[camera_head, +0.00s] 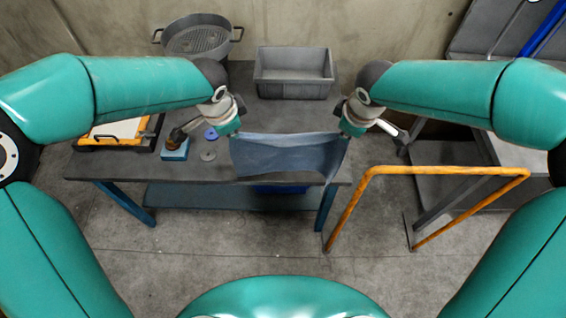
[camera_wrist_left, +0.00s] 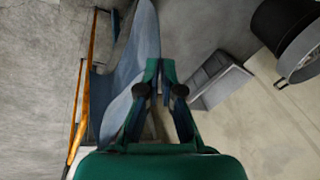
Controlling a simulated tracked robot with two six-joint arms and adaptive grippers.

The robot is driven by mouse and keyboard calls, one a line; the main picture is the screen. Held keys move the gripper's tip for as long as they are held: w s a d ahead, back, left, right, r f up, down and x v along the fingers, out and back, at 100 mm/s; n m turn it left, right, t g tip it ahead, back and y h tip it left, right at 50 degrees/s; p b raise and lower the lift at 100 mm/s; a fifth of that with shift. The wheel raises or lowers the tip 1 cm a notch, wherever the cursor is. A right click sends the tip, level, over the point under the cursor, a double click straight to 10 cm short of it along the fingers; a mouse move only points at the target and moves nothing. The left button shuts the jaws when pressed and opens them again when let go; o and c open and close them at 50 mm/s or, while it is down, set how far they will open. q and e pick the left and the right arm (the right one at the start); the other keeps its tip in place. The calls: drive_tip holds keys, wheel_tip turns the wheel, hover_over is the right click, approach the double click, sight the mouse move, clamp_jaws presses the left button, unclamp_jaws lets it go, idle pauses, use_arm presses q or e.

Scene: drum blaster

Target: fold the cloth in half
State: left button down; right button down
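The blue-grey cloth (camera_head: 285,155) is stretched between my two grippers at the front right of the dark table (camera_head: 110,172), its lower part sagging near the table's front edge. My left gripper (camera_head: 233,133) is at the cloth's upper left corner and looks shut on it. My right gripper (camera_head: 347,133) is at the upper right corner and looks shut on it; its fingertips are small and partly hidden. In the left wrist view the cloth (camera_wrist_left: 138,50) runs past the nearly closed fingertips of my left gripper (camera_wrist_left: 160,68). Whether the cloth touches the table is unclear.
A grey bin (camera_head: 294,91) and a round metal basket (camera_head: 197,42) stand at the back. A blue block (camera_head: 175,151) and small discs (camera_head: 208,155) lie left of the cloth. An orange rail (camera_head: 450,171) stands at the right. The table's front left is clear.

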use_arm(q)
drive_tip(key=shift+s+d, duration=0.2)
use_arm(e)
drive_tip(key=shift+s+d, duration=0.2)
drive_tip(key=shift+s, duration=0.1)
use_arm(q)
drive_tip(key=shift+f, duration=0.1)
use_arm(e)
drive_tip(key=shift+w+f, duration=0.1)
use_arm(q)
drive_tip(key=shift+s+a, duration=0.1)
drive_tip(key=shift+a, duration=0.05)
use_arm(e)
drive_tip(key=shift+a, duration=0.15)
idle(1.8)
use_arm(q)
drive_tip(key=shift+f, duration=0.1)
use_arm(e)
drive_tip(key=shift+f, duration=0.1)
